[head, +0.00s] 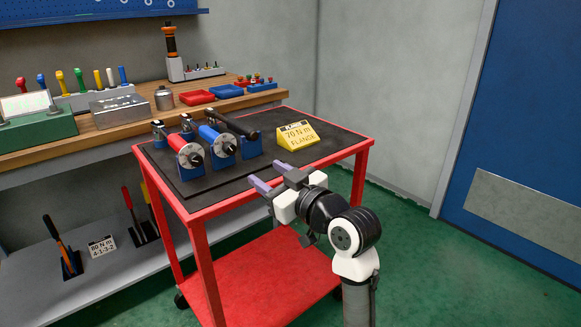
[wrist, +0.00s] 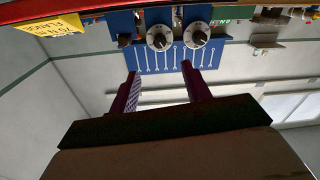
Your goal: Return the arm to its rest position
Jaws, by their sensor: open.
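My gripper (head: 272,177) is open and empty at the front edge of the red cart (head: 255,190), with its two purple fingers pointing toward the back left. In the wrist view, its fingers (wrist: 159,72) stand apart with nothing between them. My arm reaches up from the lower right in the head view.
A yellow flange sign (head: 297,135) stands on the cart right of the vises. A wooden workbench (head: 100,135) with tools and red and blue trays is behind the cart. A blue door (head: 530,120) is at the right. Green floor (head: 430,265) is clear right of my arm.

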